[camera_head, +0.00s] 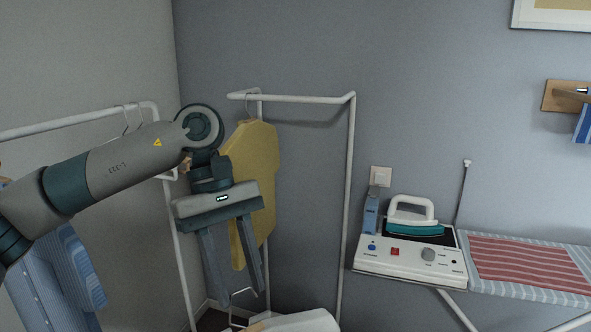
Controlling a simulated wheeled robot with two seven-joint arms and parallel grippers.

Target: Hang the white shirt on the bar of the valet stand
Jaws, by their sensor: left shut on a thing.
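My left gripper (241,295) points down at the lower middle. Its fingers are shut on the hook of a hanger. The white shirt (300,321) hangs below on that hanger, and most of it is cut off by the bottom edge. The valet stand's white bar (305,99) runs across above and behind the gripper, to the upper right of it. A yellow shirt (257,150) hangs near the bar's left end, partly hidden by my left arm and gripper. My right gripper is out of view.
The middle and right of the bar are free. At left, another white rail (60,125) holds hangers and a blue striped shirt (55,275). At right stand an iron (411,218) on its white station (400,262) and a red-striped ironing board (525,262).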

